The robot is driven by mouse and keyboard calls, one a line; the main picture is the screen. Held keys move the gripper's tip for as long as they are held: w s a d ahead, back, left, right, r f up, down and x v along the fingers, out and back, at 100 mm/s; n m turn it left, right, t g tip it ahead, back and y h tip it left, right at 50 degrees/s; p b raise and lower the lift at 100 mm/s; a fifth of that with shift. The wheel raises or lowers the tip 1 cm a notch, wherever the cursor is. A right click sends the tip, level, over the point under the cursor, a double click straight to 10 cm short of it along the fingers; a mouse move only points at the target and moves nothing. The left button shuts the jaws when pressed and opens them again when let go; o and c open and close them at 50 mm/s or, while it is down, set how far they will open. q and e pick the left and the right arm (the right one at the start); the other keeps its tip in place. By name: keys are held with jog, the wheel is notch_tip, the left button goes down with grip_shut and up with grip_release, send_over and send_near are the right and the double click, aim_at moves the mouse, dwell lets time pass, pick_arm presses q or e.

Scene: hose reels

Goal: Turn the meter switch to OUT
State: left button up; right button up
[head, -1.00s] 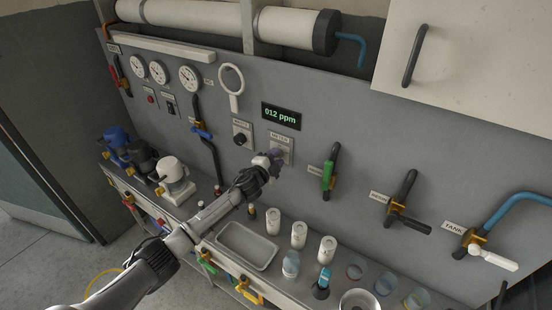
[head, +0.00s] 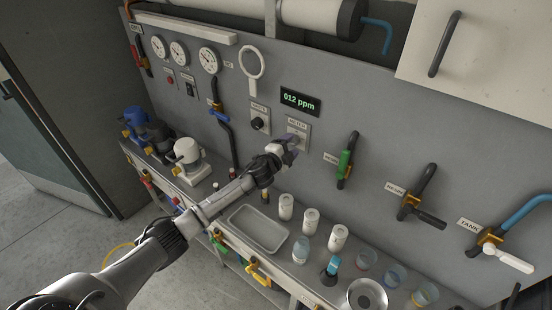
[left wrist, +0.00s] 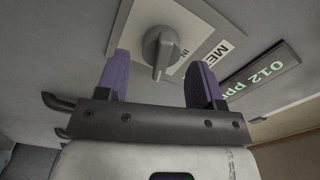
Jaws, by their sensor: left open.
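The meter switch is a grey knob (left wrist: 160,48) on a pale plate on the panel. In the left wrist view part of its label shows, with the word IN to the right of the knob. In the head view its plate (head: 298,129) is partly covered by my left gripper (head: 290,146). My left gripper is open, and its purple fingers (left wrist: 160,80) stand on either side of the knob, which shows in the gap near the fingertips. I cannot tell whether they touch it. My right gripper is not in view.
A green-handled valve (head: 345,163) is to the right. Below, the bench holds a tray (head: 258,229), white containers and jars.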

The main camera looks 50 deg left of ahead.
pick_arm(q)
jog(key=s+d, duration=0.2)
jog(key=s, duration=1)
jog(key=shift+s, duration=0.1)
